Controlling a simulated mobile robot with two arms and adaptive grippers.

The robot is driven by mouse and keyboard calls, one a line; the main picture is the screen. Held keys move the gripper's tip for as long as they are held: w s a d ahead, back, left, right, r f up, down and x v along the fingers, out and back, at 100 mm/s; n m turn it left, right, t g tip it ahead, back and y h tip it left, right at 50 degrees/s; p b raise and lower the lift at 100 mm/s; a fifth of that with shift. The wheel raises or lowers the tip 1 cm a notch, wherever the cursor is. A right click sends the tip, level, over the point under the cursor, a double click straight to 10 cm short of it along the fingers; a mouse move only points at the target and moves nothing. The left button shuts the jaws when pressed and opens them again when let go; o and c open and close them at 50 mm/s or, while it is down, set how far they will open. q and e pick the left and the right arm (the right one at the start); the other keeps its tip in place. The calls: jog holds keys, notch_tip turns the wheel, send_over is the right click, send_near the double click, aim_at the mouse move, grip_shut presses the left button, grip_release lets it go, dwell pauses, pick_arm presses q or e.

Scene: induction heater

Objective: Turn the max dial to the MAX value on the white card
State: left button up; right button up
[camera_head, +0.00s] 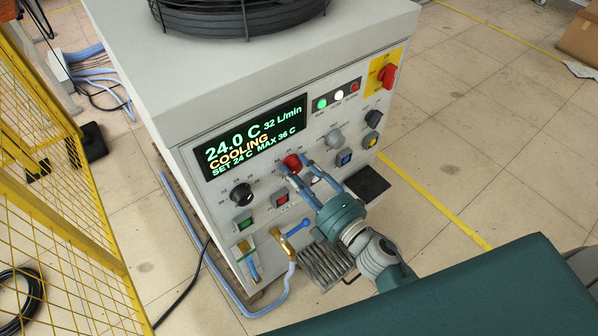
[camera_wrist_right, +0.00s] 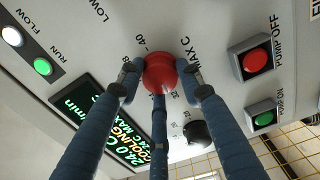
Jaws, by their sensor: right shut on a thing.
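The max dial is a red round knob (camera_head: 292,162) on the front panel of a grey-white cooling unit. In the right wrist view the red knob (camera_wrist_right: 160,72) sits beside the printed words "MAX C", with a "40" scale mark near it. My right gripper (camera_head: 295,166) is shut on this knob, its blue fingers around it; the fingers (camera_wrist_right: 161,80) also show in the wrist view. The display (camera_head: 254,137) reads 24.0 C, 32 L/min, COOLING, SET 24 C, MAX 36 C. I cannot make out a white card. My left gripper is not in view.
A black dial (camera_head: 241,195) is left of the red knob. Green (camera_head: 244,224), red (camera_head: 281,199) and blue (camera_head: 344,158) buttons, a grey knob (camera_head: 333,138) and a red switch (camera_head: 387,76) are also on the panel. A hose valve (camera_head: 297,229) sticks out below.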

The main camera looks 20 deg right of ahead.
jog(key=shift+s+a, duration=0.1)
jog(key=shift+a, duration=0.15)
jog(key=o, duration=1.1)
jog(key=shift+a, duration=0.15)
jog(key=shift+s+d+f, duration=0.15)
jog(key=shift+s+d, duration=0.2)
jog(key=v, duration=1.1)
jog(key=shift+s+a, duration=0.1)
jog(key=shift+a, duration=0.05)
